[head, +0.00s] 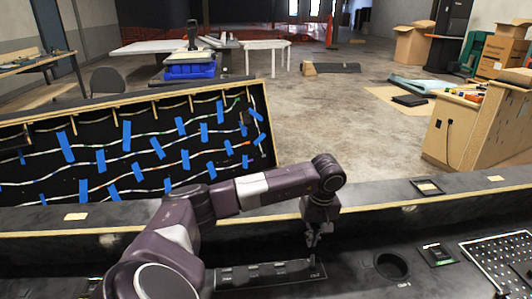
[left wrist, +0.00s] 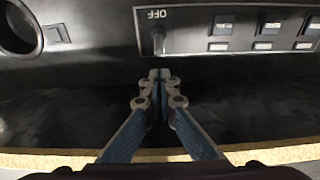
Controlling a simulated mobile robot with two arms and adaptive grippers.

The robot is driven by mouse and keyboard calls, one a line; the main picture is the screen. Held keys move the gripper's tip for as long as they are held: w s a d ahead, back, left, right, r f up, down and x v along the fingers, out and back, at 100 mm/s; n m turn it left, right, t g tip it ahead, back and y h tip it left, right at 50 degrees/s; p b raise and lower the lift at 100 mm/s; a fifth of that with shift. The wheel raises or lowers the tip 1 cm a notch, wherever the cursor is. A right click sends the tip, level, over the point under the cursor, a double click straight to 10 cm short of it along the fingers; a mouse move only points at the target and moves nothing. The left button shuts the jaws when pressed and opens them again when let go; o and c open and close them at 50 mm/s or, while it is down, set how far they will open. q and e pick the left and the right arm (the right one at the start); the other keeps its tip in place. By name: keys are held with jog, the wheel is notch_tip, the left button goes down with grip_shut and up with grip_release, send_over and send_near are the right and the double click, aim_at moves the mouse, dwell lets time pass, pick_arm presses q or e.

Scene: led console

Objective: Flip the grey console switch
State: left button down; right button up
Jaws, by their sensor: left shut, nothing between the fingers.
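The grey console switch (left wrist: 158,40) is a small lever at the end of a dark panel (left wrist: 190,43), beside an upside-down "OFF" label in the left wrist view. In the head view the panel (head: 265,274) lies at the bottom centre, and the switch is too small to make out clearly. My left gripper (head: 313,241) points down over the console near the panel's right end. In the left wrist view its fingertips (left wrist: 160,75) are together and empty, a short way from the switch, with a visible gap between. My right gripper is not in view.
Square buttons (left wrist: 267,28) sit along the same panel. A round hole (head: 392,266), a small dark module (head: 437,255) and a perforated plate (head: 500,262) are to the right. A raised ledge (head: 390,216) runs behind. An upright board with LED strips (head: 135,145) stands back left.

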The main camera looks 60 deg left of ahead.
aim_at(313, 255)
pick_arm(q)
jog(key=shift+f, duration=0.15)
dwell(0.5)
jog(key=shift+f+b, duration=1.15)
jog(key=shift+f, duration=0.2)
jog(key=shift+s+d, duration=0.1)
jog(key=shift+d, duration=0.2)
jog(key=shift+s+d+p, duration=0.3)
jog(key=shift+s+d, duration=0.15)
jog(key=shift+d, duration=0.35)
jog(key=shift+a+r, duration=0.1)
jog(key=shift+r, duration=0.05)
notch_tip(313, 255, up, 7)
jog(key=p, duration=0.4)
jog(key=shift+w+a, duration=0.2)
jog(key=shift+a, duration=0.1)
